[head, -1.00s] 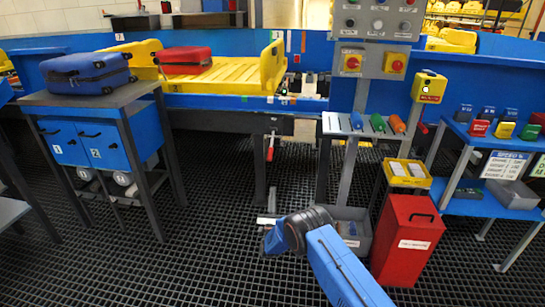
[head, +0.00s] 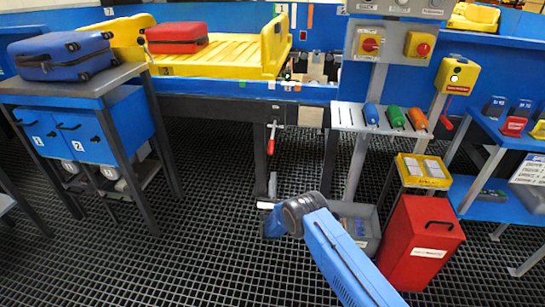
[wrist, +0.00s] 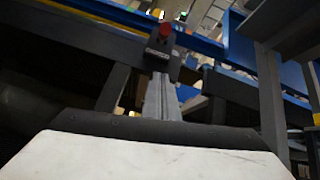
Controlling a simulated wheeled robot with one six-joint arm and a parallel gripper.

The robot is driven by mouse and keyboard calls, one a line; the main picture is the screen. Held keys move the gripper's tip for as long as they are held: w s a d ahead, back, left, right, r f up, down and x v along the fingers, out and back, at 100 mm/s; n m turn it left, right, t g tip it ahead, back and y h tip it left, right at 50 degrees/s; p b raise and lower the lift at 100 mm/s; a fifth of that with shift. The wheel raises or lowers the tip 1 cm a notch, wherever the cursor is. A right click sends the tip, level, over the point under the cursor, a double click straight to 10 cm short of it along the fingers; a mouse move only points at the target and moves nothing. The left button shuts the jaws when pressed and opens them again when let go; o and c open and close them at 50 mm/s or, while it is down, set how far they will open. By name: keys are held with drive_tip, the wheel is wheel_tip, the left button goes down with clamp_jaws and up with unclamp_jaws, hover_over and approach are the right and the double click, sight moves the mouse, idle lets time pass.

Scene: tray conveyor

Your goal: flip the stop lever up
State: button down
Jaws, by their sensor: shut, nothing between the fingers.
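The stop lever (head: 271,143) hangs under the conveyor frame with its red handle pointing down. My gripper (head: 272,182) is shut and empty, with its narrow grey tip pointing up a short way below the handle in the head view. In the wrist view the shut fingers (wrist: 162,92) run up the middle, and the red end of the lever (wrist: 165,29) shows just beyond their dark tip. I cannot tell whether they touch it. The lever's pivot is not clear in the wrist view.
A yellow tray (head: 225,70) with a red suitcase (head: 177,37) is on the conveyor. A table with a blue suitcase (head: 62,55) stands left. A red bin (head: 421,240), a grey crate (head: 366,239) and a control post (head: 377,85) are right. Floor left of my arm is clear.

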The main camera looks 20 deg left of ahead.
drive_tip(key=w+a+r, duration=0.2)
drive_tip(key=w+r, duration=0.2)
drive_tip(key=r, duration=0.6)
drive_tip(key=shift+r, duration=0.35)
drive_tip(key=shift+a, duration=0.1)
drive_tip(key=shift+s+a, duration=0.1)
